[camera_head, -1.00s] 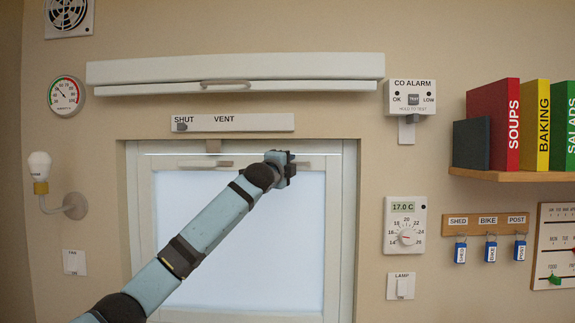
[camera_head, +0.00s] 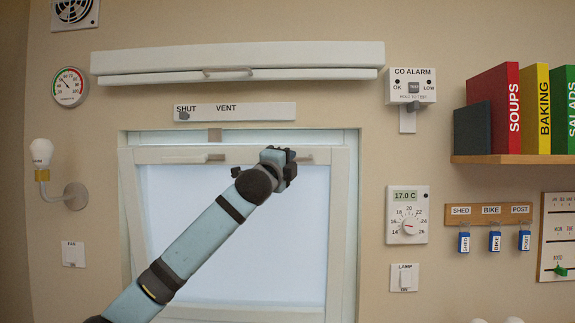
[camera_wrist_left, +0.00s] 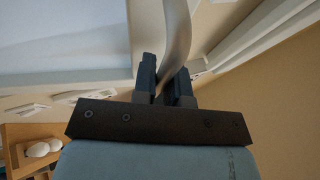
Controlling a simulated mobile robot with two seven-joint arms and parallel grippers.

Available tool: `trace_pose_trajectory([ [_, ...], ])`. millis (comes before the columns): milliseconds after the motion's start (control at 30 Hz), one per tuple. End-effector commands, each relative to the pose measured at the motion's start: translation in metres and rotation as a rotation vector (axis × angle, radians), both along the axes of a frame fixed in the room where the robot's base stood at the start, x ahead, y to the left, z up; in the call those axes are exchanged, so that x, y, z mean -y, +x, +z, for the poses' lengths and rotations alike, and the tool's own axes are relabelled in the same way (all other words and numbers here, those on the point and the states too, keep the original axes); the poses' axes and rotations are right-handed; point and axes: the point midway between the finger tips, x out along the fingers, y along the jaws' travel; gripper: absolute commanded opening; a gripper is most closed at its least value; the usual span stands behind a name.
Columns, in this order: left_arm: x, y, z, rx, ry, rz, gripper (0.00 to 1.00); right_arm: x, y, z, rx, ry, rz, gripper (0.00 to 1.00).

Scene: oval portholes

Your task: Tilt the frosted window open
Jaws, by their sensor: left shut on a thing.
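The frosted window (camera_head: 190,225) is a pale pane in a white sash, set in a wall recess. Its top edge leans out of the frame toward me, leaving a gap below the frame's top. My left gripper (camera_head: 290,163) is at the right part of the sash's top rail. In the left wrist view, my left gripper (camera_wrist_left: 166,82) is shut on a curved pale handle (camera_wrist_left: 177,35) that runs between its fingers. In the head view my own gripper mostly hides this handle. My right gripper is not in view.
Above the window are a SHUT/VENT strip (camera_head: 260,112), its slider (camera_head: 184,116) at SHUT, and a white hatch with a bar handle (camera_head: 228,71). A CO alarm (camera_head: 411,88) and thermostat (camera_head: 407,214) are at right. A wall lamp (camera_head: 70,196) is at left.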

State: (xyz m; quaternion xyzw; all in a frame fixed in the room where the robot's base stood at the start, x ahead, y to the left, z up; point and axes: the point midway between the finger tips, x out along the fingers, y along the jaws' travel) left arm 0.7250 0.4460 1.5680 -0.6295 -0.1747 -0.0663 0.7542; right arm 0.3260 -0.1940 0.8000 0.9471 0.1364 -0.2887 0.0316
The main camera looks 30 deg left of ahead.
Motion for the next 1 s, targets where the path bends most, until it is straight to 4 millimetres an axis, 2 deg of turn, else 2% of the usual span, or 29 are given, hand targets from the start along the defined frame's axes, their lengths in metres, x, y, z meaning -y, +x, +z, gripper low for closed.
trace_pose_trajectory([
  [200,-0.001,0.000,0.001,-0.001,-0.001,0.002,0.00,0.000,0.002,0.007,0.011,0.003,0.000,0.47],
  [233,-0.001,0.000,0.001,-0.001,-0.001,0.002,0.20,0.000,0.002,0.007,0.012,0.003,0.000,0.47],
  [300,-0.001,0.000,0.001,-0.001,-0.001,0.002,0.36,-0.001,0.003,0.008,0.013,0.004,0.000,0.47],
  [333,-0.001,0.000,0.001,-0.001,-0.001,0.002,0.38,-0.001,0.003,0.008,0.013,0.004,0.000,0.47],
  [667,0.000,-0.006,-0.002,-0.001,0.000,0.001,0.38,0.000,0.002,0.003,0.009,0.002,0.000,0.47],
  [767,0.001,-0.019,-0.008,0.000,0.000,0.001,0.38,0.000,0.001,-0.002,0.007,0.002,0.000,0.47],
  [1000,0.008,-0.070,-0.028,0.000,0.002,0.001,0.38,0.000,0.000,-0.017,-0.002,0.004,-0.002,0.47],
])
